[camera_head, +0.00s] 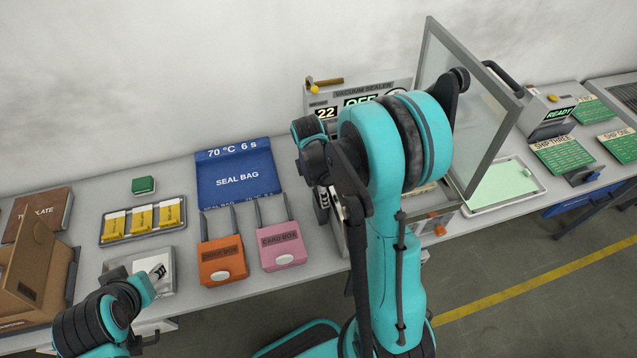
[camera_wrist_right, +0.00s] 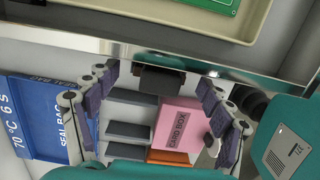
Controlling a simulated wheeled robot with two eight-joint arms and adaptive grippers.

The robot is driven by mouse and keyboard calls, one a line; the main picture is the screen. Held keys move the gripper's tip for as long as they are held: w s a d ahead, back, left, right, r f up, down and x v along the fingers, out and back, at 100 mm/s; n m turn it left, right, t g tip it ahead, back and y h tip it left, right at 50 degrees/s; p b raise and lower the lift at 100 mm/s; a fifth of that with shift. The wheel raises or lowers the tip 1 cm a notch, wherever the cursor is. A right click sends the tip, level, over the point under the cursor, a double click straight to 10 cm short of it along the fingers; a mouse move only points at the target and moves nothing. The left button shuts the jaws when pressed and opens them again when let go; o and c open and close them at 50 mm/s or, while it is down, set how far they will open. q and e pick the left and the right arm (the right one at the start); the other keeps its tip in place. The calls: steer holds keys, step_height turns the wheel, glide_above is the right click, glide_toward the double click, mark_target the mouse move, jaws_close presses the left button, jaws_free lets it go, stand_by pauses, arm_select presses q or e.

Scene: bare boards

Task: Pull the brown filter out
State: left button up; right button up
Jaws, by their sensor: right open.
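I cannot pick out a brown filter for certain. In the right wrist view a small dark brownish block (camera_wrist_right: 160,80) sits under a shiny metal edge, between the fingertips. My right gripper (camera_wrist_right: 158,88) is open, with one finger on each side of that block, and no contact is clear. In the head view my right arm covers much of the vacuum sealer (camera_head: 345,90) and hides the right gripper. The sealer's display reads OFF and its clear lid (camera_head: 470,95) stands raised.
An orange box (camera_head: 222,262) and a pink card box (camera_head: 282,248) stand left of the sealer. Behind them is the blue seal bag panel (camera_head: 238,180). A tray of yellow packs (camera_head: 143,220) and a cardboard box (camera_head: 35,275) are further left. A pale tray (camera_head: 505,186) lies right.

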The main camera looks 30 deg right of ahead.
steer(key=shift+f, duration=0.15)
steer(key=c, duration=1.3)
steer(key=shift+o, duration=0.2)
steer(key=shift+r+p, duration=0.4)
steer(key=shift+r, duration=0.3)
steer(key=shift+r+p, duration=3.15)
steer(key=shift+r, duration=1.45)
